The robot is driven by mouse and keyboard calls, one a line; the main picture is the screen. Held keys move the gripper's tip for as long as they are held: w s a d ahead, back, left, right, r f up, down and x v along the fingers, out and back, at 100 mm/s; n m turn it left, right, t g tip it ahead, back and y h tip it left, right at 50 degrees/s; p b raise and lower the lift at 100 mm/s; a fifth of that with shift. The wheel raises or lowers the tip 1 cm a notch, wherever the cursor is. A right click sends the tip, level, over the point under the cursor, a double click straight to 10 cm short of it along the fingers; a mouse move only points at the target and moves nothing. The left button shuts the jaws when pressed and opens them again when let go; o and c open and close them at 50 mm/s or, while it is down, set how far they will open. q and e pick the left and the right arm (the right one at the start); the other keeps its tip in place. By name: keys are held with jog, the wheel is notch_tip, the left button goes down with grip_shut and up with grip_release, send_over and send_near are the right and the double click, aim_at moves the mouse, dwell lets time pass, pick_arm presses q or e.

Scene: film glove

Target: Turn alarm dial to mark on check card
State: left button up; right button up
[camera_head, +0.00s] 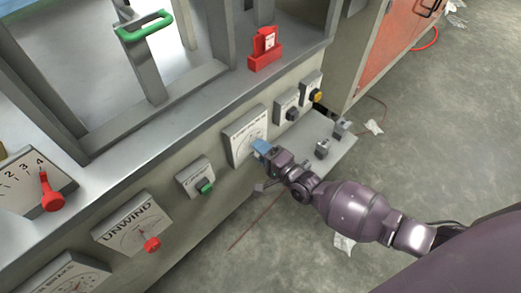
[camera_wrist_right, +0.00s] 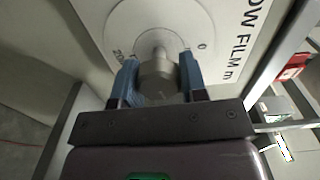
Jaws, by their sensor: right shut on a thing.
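The dial plate (camera_head: 240,133) is a pale panel on the machine front; it fills the wrist view (camera_wrist_right: 215,25), where part of its lettering reads "OW FILM m". A grey knob (camera_wrist_right: 158,80) stands out from the round scale (camera_wrist_right: 140,18). My right gripper (camera_head: 261,147) has its blue fingers on both sides of the knob and is shut on it (camera_wrist_right: 158,75). The fingers hide part of the scale, and I cannot tell the exact setting. A white card (camera_head: 269,41) stands in a red holder on the ledge above; its mark is too small to read. My left gripper is out of view.
Left along the panel are a green switch (camera_head: 206,186), the UNWIND dial (camera_head: 133,222) and a numbered dial with a red pointer (camera_head: 35,183). To the right are a black knob (camera_head: 292,113) and a yellow button (camera_head: 316,95). A grey shelf (camera_head: 338,150) juts out beside my gripper.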

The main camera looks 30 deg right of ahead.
jog(key=m, duration=0.2)
jog(key=m+b, duration=0.1)
jog(key=m, duration=0.1)
jog(key=m+b, duration=0.1)
jog(key=shift+s+a+f+m, duration=0.1)
jog(key=shift+s+f+m, duration=0.05)
jog(key=shift+f+m, duration=0.25)
jog(key=m+b, duration=0.1)
jog(key=m, duration=0.2)
jog(key=shift+r+m, duration=0.1)
jog(key=shift+m, duration=0.6)
jog(key=m, duration=0.5)
jog(key=shift+a, duration=0.1)
jog(key=m, duration=0.4)
jog(key=shift+a, duration=0.1)
jog(key=shift+m, duration=0.7)
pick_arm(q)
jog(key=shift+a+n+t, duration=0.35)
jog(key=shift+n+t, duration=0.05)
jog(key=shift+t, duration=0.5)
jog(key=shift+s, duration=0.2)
pick_arm(e)
jog(key=shift+r+m, duration=0.1)
jog(key=shift+m, duration=0.2)
